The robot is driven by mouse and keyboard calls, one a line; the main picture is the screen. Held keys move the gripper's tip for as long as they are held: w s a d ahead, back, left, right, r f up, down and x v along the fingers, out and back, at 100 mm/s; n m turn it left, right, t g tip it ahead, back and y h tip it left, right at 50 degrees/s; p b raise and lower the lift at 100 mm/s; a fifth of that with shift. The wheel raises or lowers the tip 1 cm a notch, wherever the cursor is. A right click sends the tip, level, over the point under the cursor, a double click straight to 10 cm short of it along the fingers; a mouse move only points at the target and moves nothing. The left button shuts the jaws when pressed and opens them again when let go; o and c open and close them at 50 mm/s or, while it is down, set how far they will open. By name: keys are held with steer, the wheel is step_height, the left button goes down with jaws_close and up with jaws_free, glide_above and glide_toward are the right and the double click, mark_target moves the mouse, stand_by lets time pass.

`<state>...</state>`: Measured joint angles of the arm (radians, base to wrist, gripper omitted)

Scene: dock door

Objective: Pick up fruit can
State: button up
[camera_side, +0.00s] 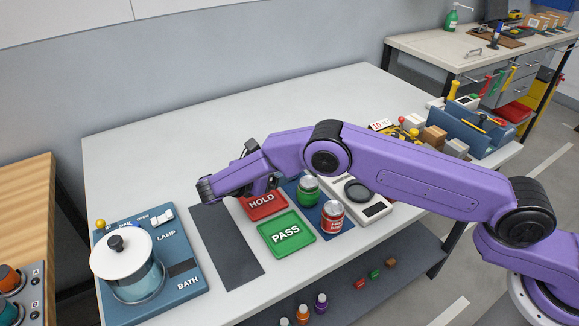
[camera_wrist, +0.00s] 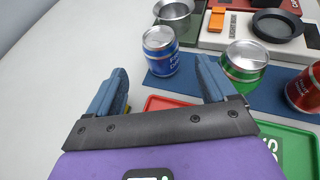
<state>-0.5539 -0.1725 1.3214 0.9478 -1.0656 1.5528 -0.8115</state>
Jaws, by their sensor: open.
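Three cans show in the wrist view: a blue can (camera_wrist: 161,52), a green can (camera_wrist: 243,68) and a red can (camera_wrist: 304,88). I cannot read their labels well enough to tell which is the fruit can. The green can (camera_side: 308,191) and red can (camera_side: 332,217) also stand upright in the side view; my arm hides the blue one there. My gripper (camera_wrist: 161,68) is open and empty, with blue fingers apart. The blue can appears beyond the gap between its fingertips, and the green can is to the right. In the side view its fingers are mostly hidden.
The cans stand on a blue mat (camera_wrist: 195,69). A red HOLD tray (camera_side: 262,204) and green PASS tray (camera_side: 286,234) lie close by. A scale (camera_side: 374,208) is beyond the cans, and a metal cup (camera_wrist: 174,14) is behind the blue can. A lidded pot (camera_side: 136,278) stands left.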

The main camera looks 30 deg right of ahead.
steer(key=shift+x, duration=4.05)
steer(key=shift+s+r, duration=0.15)
steer(key=c, duration=1.1)
steer(key=shift+c, duration=0.2)
steer(key=shift+r, duration=0.15)
